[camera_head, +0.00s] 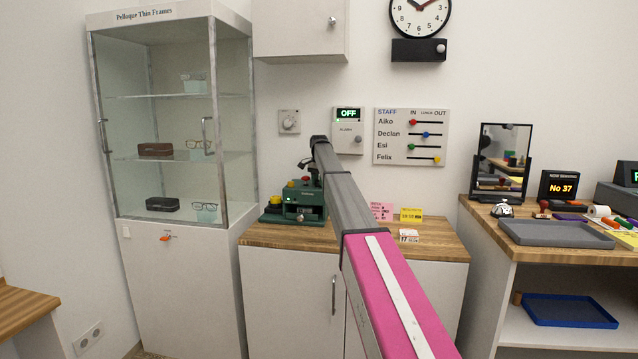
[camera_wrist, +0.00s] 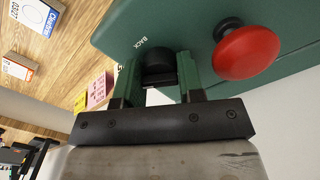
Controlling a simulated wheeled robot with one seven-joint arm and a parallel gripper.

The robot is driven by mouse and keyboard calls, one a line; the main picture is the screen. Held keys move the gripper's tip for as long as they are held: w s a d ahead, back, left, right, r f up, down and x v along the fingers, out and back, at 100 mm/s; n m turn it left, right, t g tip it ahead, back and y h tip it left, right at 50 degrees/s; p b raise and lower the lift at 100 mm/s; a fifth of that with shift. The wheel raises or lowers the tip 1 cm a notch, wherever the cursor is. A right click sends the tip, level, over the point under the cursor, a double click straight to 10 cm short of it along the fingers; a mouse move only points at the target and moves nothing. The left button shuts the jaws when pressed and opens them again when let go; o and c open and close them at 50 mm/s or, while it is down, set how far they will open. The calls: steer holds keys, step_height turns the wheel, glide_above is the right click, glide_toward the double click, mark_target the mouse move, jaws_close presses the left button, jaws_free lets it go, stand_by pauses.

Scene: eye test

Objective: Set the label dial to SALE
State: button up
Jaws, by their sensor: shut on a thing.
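The fingers are shut on this knob. The word BACK is printed beside it; the word SALE is not readable in either view. A red mushroom button (camera_wrist: 246,52) sits just right of the knob. In the head view, my arm hides the gripper and part of the machine.
A glass cabinet (camera_head: 165,130) stands close on the left. An alarm panel (camera_head: 347,142) reading OFF is on the wall behind.

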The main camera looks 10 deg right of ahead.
stand_by(0.4)
steer(key=o, duration=0.9)
